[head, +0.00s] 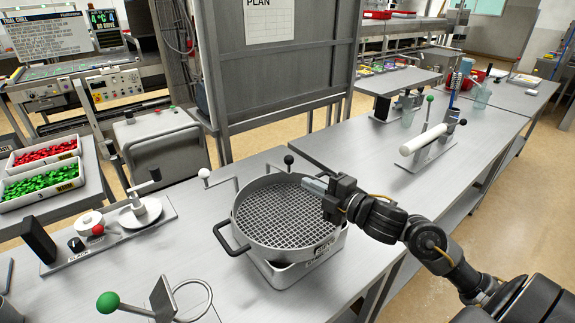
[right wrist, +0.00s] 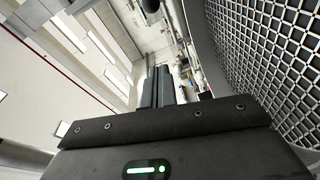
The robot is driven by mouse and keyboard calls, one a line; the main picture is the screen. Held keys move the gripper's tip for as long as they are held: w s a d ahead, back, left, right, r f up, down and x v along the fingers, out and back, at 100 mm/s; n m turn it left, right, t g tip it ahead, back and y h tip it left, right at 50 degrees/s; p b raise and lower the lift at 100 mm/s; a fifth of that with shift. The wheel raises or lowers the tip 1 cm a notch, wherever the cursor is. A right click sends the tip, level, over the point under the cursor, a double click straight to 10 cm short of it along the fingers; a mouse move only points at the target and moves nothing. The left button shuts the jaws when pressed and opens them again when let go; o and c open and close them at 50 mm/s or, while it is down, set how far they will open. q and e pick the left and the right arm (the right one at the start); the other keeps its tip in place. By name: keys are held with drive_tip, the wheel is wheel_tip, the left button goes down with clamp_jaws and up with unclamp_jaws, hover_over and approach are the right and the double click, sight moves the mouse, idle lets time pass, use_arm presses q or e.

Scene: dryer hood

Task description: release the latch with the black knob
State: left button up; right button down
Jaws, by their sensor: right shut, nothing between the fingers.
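A round grey sieve pan with a mesh floor (head: 285,212) sits on a light base in the middle of the head view. A black knob (head: 289,160) stands on a thin rod at the pan's back rim; a white knob (head: 204,173) stands on a bent rod at its back left. My right gripper (head: 316,186) is shut and empty over the pan's right back rim, to the right of the black knob and apart from it. In the right wrist view the shut fingers (right wrist: 163,88) show beside the mesh (right wrist: 275,60). My left gripper is out of view.
A green knob (head: 108,302) and wire loop stand at the front left. A plate with a small pan and red knob (head: 98,229) lies left. A white roller on a stand (head: 423,139) is on the right bench. A grey board (head: 275,60) rises behind.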

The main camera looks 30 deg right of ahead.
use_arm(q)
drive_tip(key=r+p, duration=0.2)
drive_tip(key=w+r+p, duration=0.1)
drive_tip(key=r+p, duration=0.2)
use_arm(e)
drive_tip(key=w+f, duration=0.1)
drive_tip(key=w, duration=1)
drive_tip(key=shift+w+d+f, duration=0.15)
drive_tip(key=shift+w+d, duration=0.1)
drive_tip(key=shift+d, duration=0.1)
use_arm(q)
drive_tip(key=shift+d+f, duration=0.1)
